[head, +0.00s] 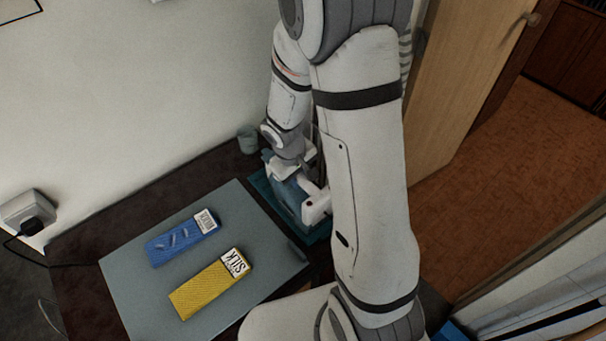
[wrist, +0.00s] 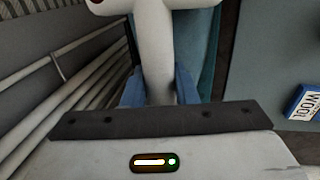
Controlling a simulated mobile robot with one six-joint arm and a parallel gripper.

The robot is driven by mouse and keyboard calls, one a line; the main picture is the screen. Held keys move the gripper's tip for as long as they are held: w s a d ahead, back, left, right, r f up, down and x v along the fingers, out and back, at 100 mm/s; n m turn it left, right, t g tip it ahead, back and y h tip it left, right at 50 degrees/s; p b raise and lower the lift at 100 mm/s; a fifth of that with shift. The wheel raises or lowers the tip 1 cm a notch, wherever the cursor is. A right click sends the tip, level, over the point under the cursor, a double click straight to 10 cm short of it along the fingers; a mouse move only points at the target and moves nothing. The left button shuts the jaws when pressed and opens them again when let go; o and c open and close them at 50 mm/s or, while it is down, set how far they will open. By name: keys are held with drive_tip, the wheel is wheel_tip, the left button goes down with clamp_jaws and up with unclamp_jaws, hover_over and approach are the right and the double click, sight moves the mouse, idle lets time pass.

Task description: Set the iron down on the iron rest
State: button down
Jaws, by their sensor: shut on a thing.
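The iron (head: 315,208) is white and blue and partly hidden behind my arm in the head view. Its white handle (wrist: 158,75) runs between the two blue fingers in the wrist view. My gripper (head: 288,172) is shut on this handle. The iron rest looks like a flat teal pad (head: 262,189) under and beside the iron; a teal strip of it (wrist: 208,55) shows in the wrist view. The iron is over the rest. I cannot tell whether its sole touches the rest.
A grey board (head: 140,285) left of the rest carries a blue WOOL pack (head: 172,245) and a yellow SILK pack (head: 205,287). A small grey-green cup (head: 247,140) stands behind, near the wall. Pale rails (wrist: 60,90) run along the left in the wrist view.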

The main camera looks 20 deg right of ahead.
drive_tip(key=shift+f+b, duration=0.25)
drive_tip(key=shift+b, duration=0.05)
drive_tip(key=c, duration=1.1)
unclamp_jaws()
drive_tip(key=shift+s+f, duration=0.1)
drive_tip(key=r, duration=0.2)
drive_tip(key=a+r, duration=0.1)
drive_tip(key=r, duration=0.4)
drive_tip(key=shift+s+a+r, duration=0.2)
drive_tip(key=shift+r, duration=0.2)
drive_tip(key=s+r+m, duration=0.1)
drive_tip(key=s+r, duration=0.3)
drive_tip(key=s+d+r+m+t+y, duration=0.1)
drive_tip(key=s+r+m, duration=0.1)
drive_tip(key=s+r, duration=0.3)
drive_tip(key=s+r+m+t+y, duration=0.1)
drive_tip(key=s+r, duration=0.4)
drive_tip(key=shift+s+d, duration=0.15)
drive_tip(key=shift+s, duration=0.1)
